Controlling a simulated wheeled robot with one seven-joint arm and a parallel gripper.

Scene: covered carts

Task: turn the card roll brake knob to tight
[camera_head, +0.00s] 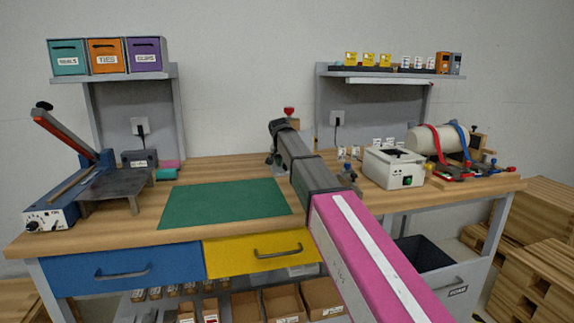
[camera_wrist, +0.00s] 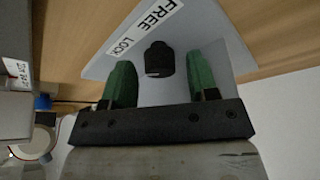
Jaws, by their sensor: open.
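In the wrist view a black knob (camera_wrist: 159,60) stands on a pale grey plate (camera_wrist: 222,45) lettered "FREE" and "LOCK". I cannot read its setting, and no "tight" lettering shows. My gripper (camera_wrist: 162,80) is open, with one green finger on each side of the knob and a visible gap to each. The knob sits between or just beyond the fingertips; I cannot tell which. In the head view my arm reaches over the bench to the back edge, and the knob and fingers are not clear there.
The wooden bench (camera_head: 150,214) carries a green mat (camera_head: 225,203), a lever-arm device (camera_head: 62,205) at left, and a white box with a green switch (camera_head: 393,171) at right. A cream roll with red and blue straps (camera_head: 425,137) lies beyond. Shelves stand behind.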

